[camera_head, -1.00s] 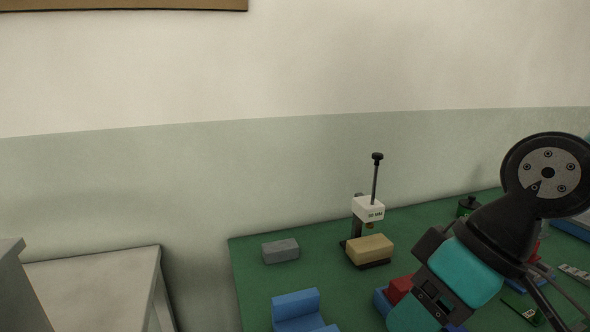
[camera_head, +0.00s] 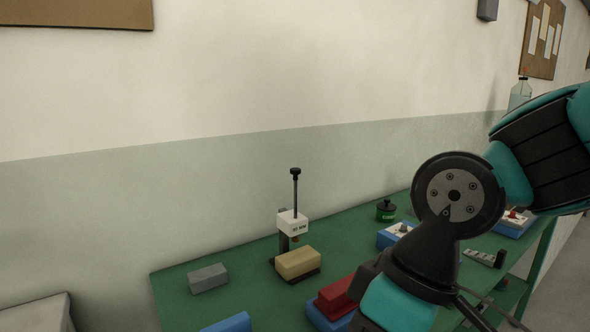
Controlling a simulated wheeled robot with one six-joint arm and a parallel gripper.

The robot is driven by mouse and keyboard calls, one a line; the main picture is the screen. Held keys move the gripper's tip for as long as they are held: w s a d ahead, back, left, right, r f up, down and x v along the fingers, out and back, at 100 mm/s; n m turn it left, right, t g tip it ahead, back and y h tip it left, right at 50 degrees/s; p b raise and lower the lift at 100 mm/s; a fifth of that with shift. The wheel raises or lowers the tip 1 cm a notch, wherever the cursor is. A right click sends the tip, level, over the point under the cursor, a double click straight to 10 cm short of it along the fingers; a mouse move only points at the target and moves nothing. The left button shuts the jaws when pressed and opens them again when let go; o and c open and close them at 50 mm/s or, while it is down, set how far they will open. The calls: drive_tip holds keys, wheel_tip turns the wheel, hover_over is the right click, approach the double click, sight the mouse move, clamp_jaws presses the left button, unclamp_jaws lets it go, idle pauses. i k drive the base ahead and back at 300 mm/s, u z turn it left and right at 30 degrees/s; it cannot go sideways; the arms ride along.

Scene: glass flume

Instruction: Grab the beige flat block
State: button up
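The beige flat block (camera_head: 298,262) lies on the green tabletop, in front of a small white-headed stand and on or against its dark base. It is clear of my arm in the head view. My arm (camera_head: 455,200) fills the right side and reaches down toward the front of the table, to the right of the beige block. My gripper's fingertips are not visible; the arm's lower part runs out of the bottom edge.
A grey block (camera_head: 208,278) lies left of the stand (camera_head: 292,222), whose black rod rises high. A red block (camera_head: 338,296) on a blue base and another blue piece (camera_head: 230,323) are in front. A dark green pot (camera_head: 385,210) stands behind. A pale cabinet (camera_head: 38,314) is at lower left.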

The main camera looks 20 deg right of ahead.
sight(295, 263)
drive_tip(key=k, duration=0.5)
drive_tip(key=z, duration=1.05)
drive_tip(key=i, duration=1.55)
drive_tip(key=u, duration=0.85)
drive_tip(key=i, duration=0.35)
drive_tip(key=u, duration=0.4)
